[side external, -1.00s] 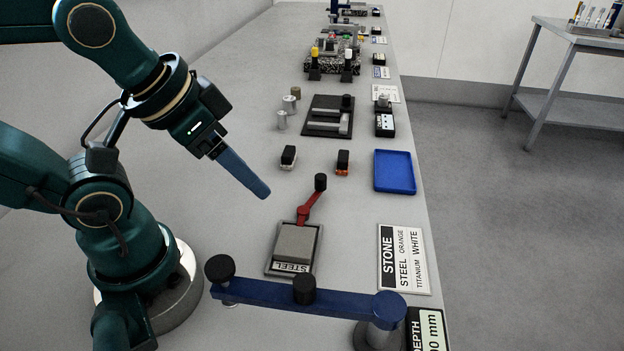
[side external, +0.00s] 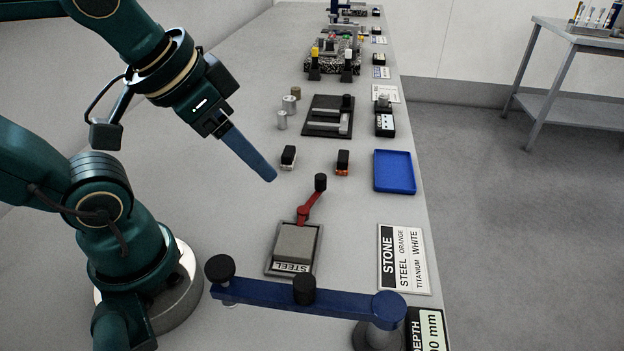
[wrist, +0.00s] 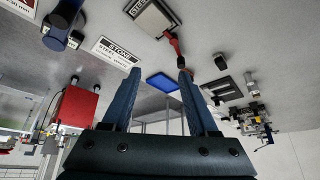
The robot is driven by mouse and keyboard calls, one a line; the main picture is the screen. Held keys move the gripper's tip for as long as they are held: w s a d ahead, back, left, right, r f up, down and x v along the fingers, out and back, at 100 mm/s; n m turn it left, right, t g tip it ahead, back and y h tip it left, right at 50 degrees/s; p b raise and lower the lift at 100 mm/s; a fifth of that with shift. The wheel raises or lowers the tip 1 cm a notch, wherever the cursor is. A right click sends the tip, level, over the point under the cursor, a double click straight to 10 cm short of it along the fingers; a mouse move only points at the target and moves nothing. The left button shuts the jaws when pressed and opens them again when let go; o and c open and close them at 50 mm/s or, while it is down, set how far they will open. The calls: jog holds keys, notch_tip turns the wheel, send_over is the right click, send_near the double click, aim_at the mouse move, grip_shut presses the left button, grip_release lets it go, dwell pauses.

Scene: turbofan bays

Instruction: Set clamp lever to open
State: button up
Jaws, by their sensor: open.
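The clamp lever (side external: 309,203) is a red bar with a black knob at its upper end. It rises from the far edge of a grey block fixture (side external: 296,243) with a STEEL label, and leans up and to the right in the side view. In the wrist view the red lever (wrist: 177,50) shows above the fingers, near the right fingertip. My gripper (side external: 271,177) is to the left of the lever knob, apart from it and above the table. In the wrist view its two blue fingers (wrist: 160,75) are spread with nothing between them.
A blue pivoting arm (side external: 265,294) with black knobs stands in front of the fixture. A blue tray (side external: 395,171) lies to the right. Two small black-topped pieces (side external: 342,162) stand behind the lever. A STONE sign (side external: 403,258) lies to the right.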

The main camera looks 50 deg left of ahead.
jog(key=w+a+r+g, duration=0.1)
jog(key=w+r, duration=0.1)
jog(key=w, duration=0.4)
jog(key=g, duration=0.5)
send_over(321, 176)
jog(key=shift+n, duration=0.3)
notch_tip(321, 176, down, 12)
jog(key=shift+d+f, duration=0.1)
jog(key=shift+f, duration=2.6)
grip_shut()
jog(key=shift+r, duration=0.1)
